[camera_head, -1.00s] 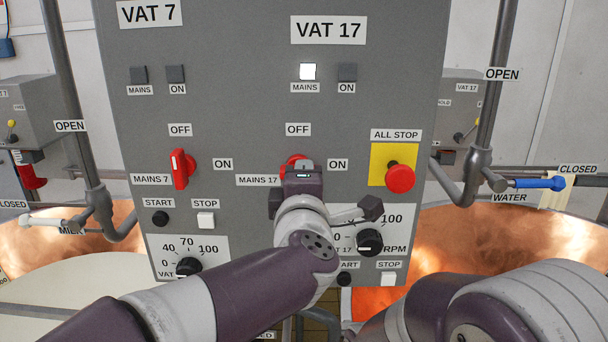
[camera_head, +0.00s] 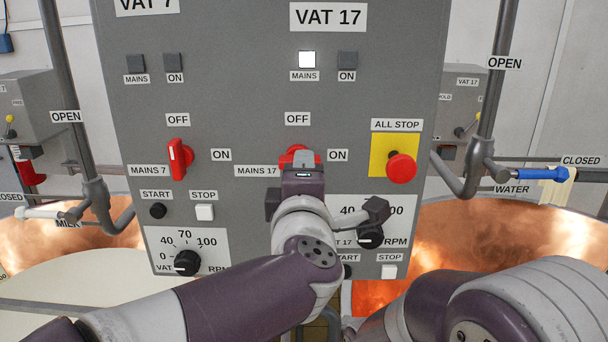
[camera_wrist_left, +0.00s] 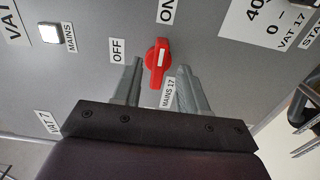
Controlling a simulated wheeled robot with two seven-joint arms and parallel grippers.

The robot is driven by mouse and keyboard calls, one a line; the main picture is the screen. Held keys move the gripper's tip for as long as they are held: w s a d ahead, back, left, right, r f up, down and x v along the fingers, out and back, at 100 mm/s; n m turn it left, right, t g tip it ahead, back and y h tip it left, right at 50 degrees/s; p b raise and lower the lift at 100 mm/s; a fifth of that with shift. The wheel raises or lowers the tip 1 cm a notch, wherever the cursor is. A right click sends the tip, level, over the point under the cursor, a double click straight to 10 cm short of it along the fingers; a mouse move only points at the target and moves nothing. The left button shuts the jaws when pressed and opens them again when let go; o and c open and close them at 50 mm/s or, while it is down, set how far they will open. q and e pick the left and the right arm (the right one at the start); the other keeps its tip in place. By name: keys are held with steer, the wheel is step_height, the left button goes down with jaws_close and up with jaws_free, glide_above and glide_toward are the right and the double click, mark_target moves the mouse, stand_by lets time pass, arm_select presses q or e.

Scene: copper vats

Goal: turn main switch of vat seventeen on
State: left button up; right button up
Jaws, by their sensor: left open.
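The main switch of vat 17 (camera_head: 290,158) is a red rotary knob on the grey panel, between the MAINS 17 and ON labels, partly hidden by my left gripper. In the left wrist view the switch (camera_wrist_left: 155,66) shows whole, its handle lying along the ON direction with its white mark towards ON. The MAINS lamp of vat 17 (camera_head: 307,60) is lit white; it also shows in the left wrist view (camera_wrist_left: 49,33). My left gripper (camera_head: 303,162) is open in front of the switch, with its fingers apart on either side in the left wrist view (camera_wrist_left: 160,70). Contact cannot be told.
The red MAINS 7 switch (camera_head: 179,159) stands upright towards OFF at the left. The red ALL STOP button (camera_head: 401,168) on its yellow plate is close on the right. Speed dials (camera_head: 187,262) sit below. My right arm fills the lower right; copper vats (camera_head: 480,225) flank the panel.

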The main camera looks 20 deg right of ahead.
arm_select(q)
steer(key=b+v, duration=0.3)
steer(key=v, duration=0.6)
steer(key=shift+s, duration=0.35)
steer(key=shift+a, duration=0.1)
steer(key=w+a+f+m+g+b, duration=0.2)
steer(key=w+a+f+m, duration=0.15)
steer(key=f, duration=0.65)
steer(key=w+a+f+m+g+b, duration=0.1)
steer(key=w+a+f+m+g, duration=0.25)
steer(key=f, duration=0.55)
steer(key=w+a+f+m+g+b, duration=0.2)
steer(key=a+f+m, duration=0.25)
steer(key=f, duration=0.55)
steer(key=s+a+f+m+g+y+b, duration=0.2)
steer(key=s+a+f+g+y, duration=0.3)
steer(key=s+a+f, duration=1)
steer(key=a+f+m+g, duration=0.1)
steer(key=a+f+g, duration=0.2)
steer(key=shift+f+g, duration=0.3)
steer(key=shift+g, duration=0.05)
